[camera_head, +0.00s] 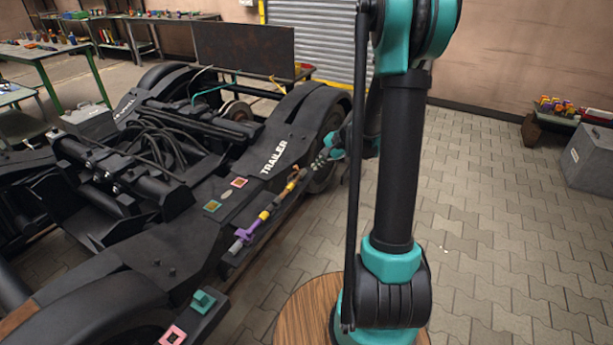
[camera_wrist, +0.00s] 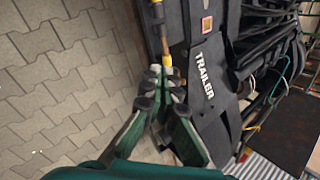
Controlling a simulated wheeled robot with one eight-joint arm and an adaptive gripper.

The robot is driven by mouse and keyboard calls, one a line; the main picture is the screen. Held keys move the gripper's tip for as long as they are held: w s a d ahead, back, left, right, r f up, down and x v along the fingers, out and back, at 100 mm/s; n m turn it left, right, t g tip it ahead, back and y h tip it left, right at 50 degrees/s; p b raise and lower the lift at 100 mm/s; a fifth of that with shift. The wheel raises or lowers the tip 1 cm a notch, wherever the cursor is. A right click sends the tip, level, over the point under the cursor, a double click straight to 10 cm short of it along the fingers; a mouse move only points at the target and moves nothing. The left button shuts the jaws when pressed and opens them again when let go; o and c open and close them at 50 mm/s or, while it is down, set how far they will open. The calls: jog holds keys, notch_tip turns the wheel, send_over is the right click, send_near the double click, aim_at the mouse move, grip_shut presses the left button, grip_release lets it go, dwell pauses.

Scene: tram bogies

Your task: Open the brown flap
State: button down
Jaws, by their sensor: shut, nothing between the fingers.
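A thin pipe with coloured fittings (camera_head: 265,217) runs along the side of the black bogie. A small brown piece (camera_head: 293,176) sits near its upper end, above a yellow fitting; I cannot tell for sure that it is the flap, or its position. In the wrist view a brownish length of the pipe (camera_wrist: 164,42) shows beyond my fingertips, with a yellow fitting beside them. My gripper (camera_head: 320,163) is shut and empty, close to the pipe's upper end; it also shows in the wrist view (camera_wrist: 161,76). Its fingers hide part of the pipe.
The black bogie marked TRAILER (camera_head: 280,157) fills the left side. A dark brown board (camera_head: 245,50) stands behind it. A grey box (camera_head: 590,157) is at the right. The paved floor (camera_head: 500,230) between is largely clear.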

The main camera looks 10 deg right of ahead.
jog(key=w+d+f+m+t+y, duration=0.2)
jog(key=w+d+f+m+y, duration=0.15)
jog(key=w+f+m, duration=0.55)
jog(key=w+d+f+m+t+y, duration=0.15)
jog(key=w+d+f+m, duration=0.25)
jog(key=w+f, duration=0.8)
jog(key=s+a+r+x, duration=0.1)
jog(key=x, duration=0.9)
jog(key=shift+w+a+r, duration=0.15)
jog(key=shift+w+a, duration=0.05)
jog(key=shift+a, duration=0.25)
jog(key=shift+g, duration=0.25)
jog(key=shift+a+r+g+h, duration=0.1)
jog(key=shift+r+g+h, duration=0.15)
jog(key=shift+g+h, duration=0.15)
